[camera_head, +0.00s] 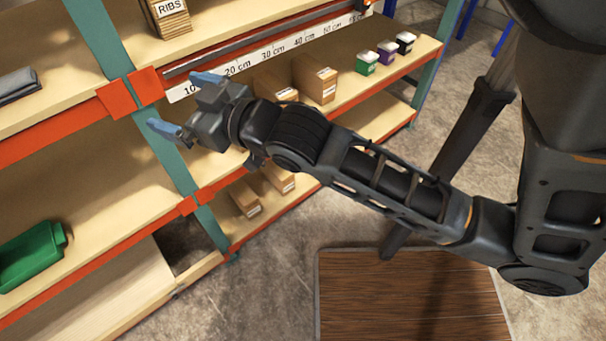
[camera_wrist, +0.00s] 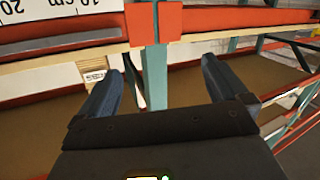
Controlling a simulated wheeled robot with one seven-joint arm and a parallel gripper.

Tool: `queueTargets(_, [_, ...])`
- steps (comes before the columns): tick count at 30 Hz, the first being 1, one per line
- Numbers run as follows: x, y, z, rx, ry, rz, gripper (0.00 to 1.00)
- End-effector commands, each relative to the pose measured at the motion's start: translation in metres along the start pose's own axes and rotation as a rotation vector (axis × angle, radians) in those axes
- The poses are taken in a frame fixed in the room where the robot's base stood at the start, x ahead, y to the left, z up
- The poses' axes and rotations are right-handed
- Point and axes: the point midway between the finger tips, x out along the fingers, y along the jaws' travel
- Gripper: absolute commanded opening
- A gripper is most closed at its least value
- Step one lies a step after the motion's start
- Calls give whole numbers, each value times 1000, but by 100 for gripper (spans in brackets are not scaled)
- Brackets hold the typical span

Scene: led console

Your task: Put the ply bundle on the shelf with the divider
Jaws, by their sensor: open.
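My gripper (camera_head: 186,104) is open, in front of a teal rack post; nothing shows between its blue fingers. In the wrist view my gripper (camera_wrist: 160,68) faces the post and the shelf beams. Several tan wooden bundles with white labels are in the head view: a RIBS bundle (camera_head: 168,17) on the upper shelf, a bundle (camera_head: 315,78) on the middle right shelf, and a small bundle (camera_head: 245,198) on the lower shelf. The other labels are too small to read, so I cannot tell which is the ply bundle. I cannot make out a divider for certain.
A ruler strip (camera_head: 275,52) runs along the shelf edge. Small green, purple and black boxes (camera_head: 387,51) stand at the right. A brown board (camera_head: 410,295) lies on the floor.

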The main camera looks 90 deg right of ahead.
Motion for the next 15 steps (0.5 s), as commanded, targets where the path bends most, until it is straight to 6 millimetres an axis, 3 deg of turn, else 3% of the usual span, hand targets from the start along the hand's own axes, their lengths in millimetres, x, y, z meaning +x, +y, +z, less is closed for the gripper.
queueTargets(1, [-18, -16, 14, -10, -20, -53, 100])
queueTargets(6, [-79, -57, 43, -18, -50, -209, 100])
queueTargets(15, [-196, -94, 66, 25, -112, -413, 100])
